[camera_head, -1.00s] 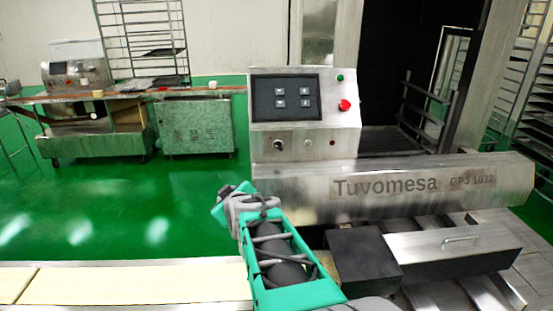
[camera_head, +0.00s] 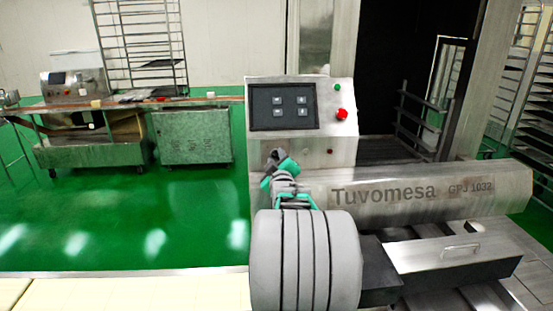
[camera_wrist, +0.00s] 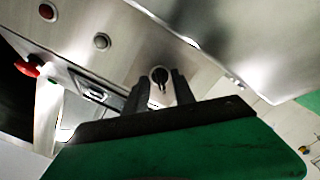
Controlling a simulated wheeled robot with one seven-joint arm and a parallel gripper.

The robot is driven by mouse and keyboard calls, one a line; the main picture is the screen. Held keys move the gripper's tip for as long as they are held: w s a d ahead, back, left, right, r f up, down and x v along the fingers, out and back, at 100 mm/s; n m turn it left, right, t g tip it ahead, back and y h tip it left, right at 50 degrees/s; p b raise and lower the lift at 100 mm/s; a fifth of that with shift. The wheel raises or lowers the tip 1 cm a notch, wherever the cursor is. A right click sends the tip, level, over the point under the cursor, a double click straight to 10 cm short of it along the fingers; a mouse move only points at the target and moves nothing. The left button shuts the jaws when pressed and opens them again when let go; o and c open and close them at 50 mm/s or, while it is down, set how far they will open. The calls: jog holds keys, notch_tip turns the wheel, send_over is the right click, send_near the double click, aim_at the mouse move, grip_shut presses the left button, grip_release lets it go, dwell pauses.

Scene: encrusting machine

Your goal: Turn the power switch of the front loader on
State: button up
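The front loader's control box (camera_head: 258,98) stands in the middle of the head view. Its power switch is hidden there behind my gripper (camera_head: 274,157), which is at the lower left of the panel. In the wrist view the switch (camera_wrist: 159,77) is a round knob with a dark grip on the metal panel. The two dark fingers of my gripper (camera_wrist: 160,88) stand apart, one on each side of the knob, with their tips close to it. The gripper is open. I cannot tell whether the fingers touch the knob.
The panel also has a screen (camera_head: 284,106), a red button (camera_head: 341,114), a green button (camera_head: 341,86) and a small red light (camera_head: 330,152). The metal front cover (camera_head: 430,190) juts out to the right below the panel. Green floor (camera_head: 150,215) lies open to the left.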

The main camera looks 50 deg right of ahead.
jog(key=shift+c, duration=0.5)
grip_shut()
jog(key=shift+f+m+b, duration=0.15)
jog(key=shift+m+b, duration=0.25)
jog(key=shift+b, duration=0.25)
jog(key=m+b, duration=0.1)
jog(key=b, duration=0.1)
jog(key=shift+f+m+b, duration=0.15)
jog(key=shift+m+b, duration=0.2)
jog(key=shift+m, duration=0.05)
jog(key=m+b, duration=0.5)
jog(key=b, duration=0.1)
jog(key=m+b, duration=0.4)
jog(key=m, duration=0.1)
jog(key=shift+m, duration=0.4)
jog(key=shift+r+m+b, duration=0.15)
jog(key=shift+m+b, duration=0.5)
jog(key=shift+m, duration=0.5)
jog(key=shift+r+m+b, duration=0.15)
jog(key=shift+m+b, duration=0.5)
jog(key=shift+m, duration=0.5)
